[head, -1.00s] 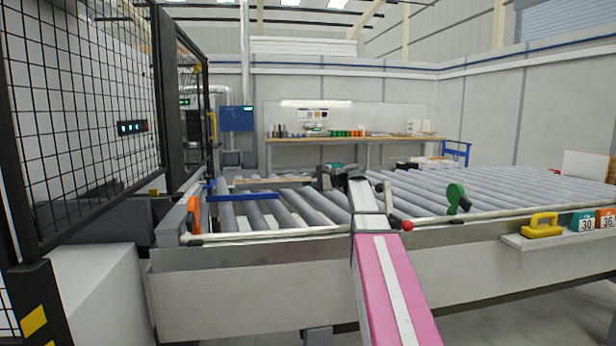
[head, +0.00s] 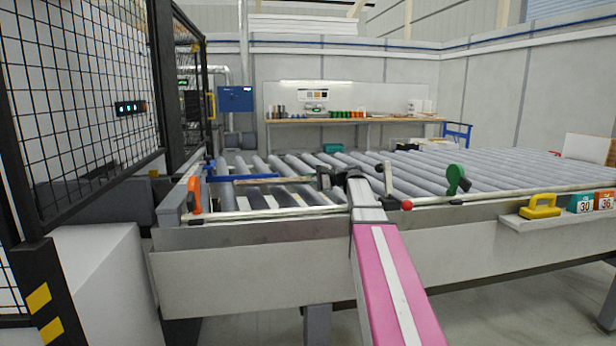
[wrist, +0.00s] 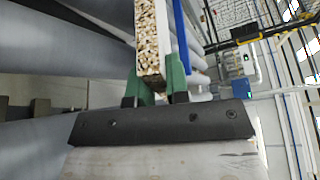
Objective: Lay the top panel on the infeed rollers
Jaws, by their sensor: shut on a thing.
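My gripper (wrist: 160,92) has green fingertips shut on the edge of the top panel (wrist: 149,45), which shows a speckled chipboard edge and a white border in the wrist view. In the head view the panel (head: 272,181) is a thin tan strip seen nearly edge-on, reaching left from my gripper (head: 323,179). It lies over the left part of the infeed rollers (head: 345,165), in front of a blue bar (head: 245,177). Rollers (wrist: 75,45) also show beside the panel in the wrist view. Whether the panel touches the rollers cannot be told.
A mesh guard (head: 80,100) stands at the left. An orange part (head: 195,194) sits at the bed's near left corner. A green disc (head: 455,173) stands on the near rail. A yellow handled block (head: 541,206) lies on the right ledge. The right rollers are clear.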

